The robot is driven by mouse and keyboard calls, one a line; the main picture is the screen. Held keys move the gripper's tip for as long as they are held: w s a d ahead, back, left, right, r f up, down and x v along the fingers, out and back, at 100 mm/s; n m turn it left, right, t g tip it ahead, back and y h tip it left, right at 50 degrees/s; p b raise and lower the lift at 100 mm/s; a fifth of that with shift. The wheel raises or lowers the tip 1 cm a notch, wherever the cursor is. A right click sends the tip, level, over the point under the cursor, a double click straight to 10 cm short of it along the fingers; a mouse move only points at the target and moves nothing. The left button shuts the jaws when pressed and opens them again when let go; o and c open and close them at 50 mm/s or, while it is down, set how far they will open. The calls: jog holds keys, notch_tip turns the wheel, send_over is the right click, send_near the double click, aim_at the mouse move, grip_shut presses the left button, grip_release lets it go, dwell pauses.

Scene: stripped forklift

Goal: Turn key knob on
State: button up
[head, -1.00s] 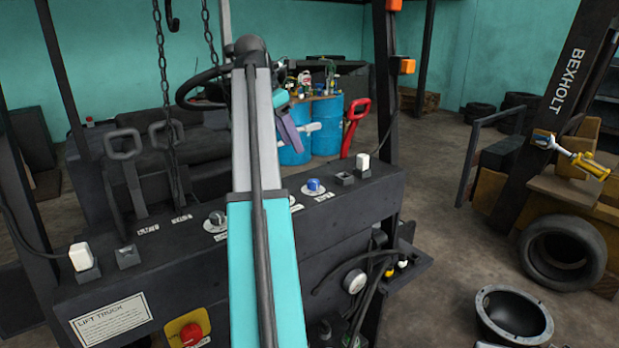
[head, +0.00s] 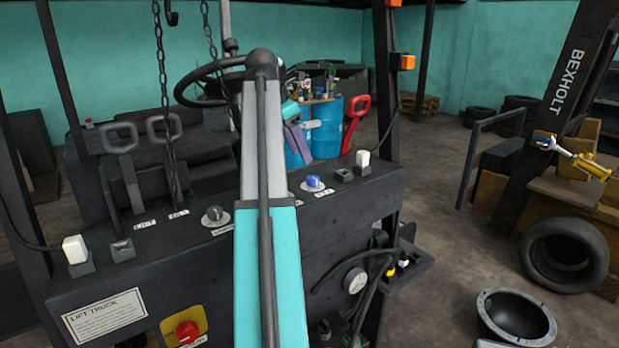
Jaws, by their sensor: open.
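A row of controls sits on top of the dark forklift panel (head: 120,285). A grey knob (head: 214,215) on a round plate is left of my arm. A blue knob (head: 313,183) on a pale plate is right of my arm. I cannot tell from the labels which one is the key knob. My gripper (head: 298,146) shows beyond my arm, its purple-grey jaws pointing down, open and empty. It appears above and slightly left of the blue knob, apart from it. My arm hides the middle of the panel.
Two levers (head: 125,165) and hanging chains (head: 165,110) stand at left. A steering wheel (head: 200,82) is behind my arm. A red-handled lever (head: 355,120) and a dark mast post (head: 386,80) are right of the blue knob. A red button (head: 186,332) is on the front.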

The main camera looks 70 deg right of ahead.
aim_at(312, 177)
jog(key=shift+p+x, duration=1.55)
jog(key=shift+x, duration=2.8)
